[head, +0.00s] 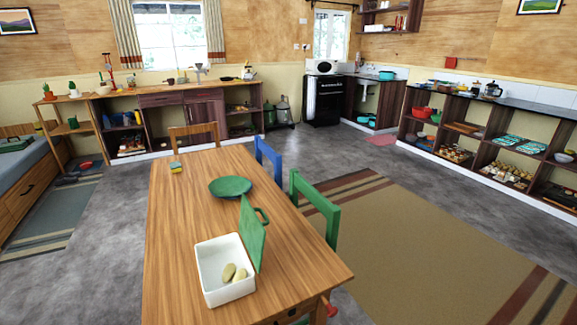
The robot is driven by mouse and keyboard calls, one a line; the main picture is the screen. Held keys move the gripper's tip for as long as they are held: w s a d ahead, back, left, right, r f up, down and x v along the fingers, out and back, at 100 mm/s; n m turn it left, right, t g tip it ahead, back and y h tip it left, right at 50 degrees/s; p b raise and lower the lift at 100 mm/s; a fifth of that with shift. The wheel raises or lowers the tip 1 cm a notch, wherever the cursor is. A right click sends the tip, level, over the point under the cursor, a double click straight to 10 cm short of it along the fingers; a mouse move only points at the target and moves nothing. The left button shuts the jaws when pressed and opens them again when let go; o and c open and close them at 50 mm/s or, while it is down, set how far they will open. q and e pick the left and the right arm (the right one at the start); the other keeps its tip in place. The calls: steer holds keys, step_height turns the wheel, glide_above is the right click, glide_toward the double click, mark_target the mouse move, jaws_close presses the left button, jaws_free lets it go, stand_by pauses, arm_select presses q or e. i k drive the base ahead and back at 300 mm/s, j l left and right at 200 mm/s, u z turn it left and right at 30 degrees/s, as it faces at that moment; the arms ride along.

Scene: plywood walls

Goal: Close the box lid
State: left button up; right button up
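A white open box (211,270) stands on the near part of the wooden table (180,215). Its green lid (251,236) stands up steeply along the box's right side, so the box is open at the top. Two yellowish oval items (234,273) lie inside the box. Neither of my grippers is in the head view.
A green round dish (230,187) lies behind the box, close to the lid's top. Green (318,205) and blue (268,158) chairs stand along the right side. The table's left side is clear.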

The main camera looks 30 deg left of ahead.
mark_target(252, 231)
steer(key=i+l+u, duration=0.1)
steer(key=i+u, duration=0.15)
steer(key=u, duration=0.25)
steer(key=i+l+u, duration=0.2)
steer(key=u, duration=0.3)
steer(key=i+l+u, duration=0.25)
steer(key=u, duration=0.2)
steer(key=i+l+u, duration=0.15)
steer(key=l+u, duration=0.65)
steer(key=u, duration=0.2)
steer(key=l+u, duration=0.5)
steer(key=i+j, duration=0.05)
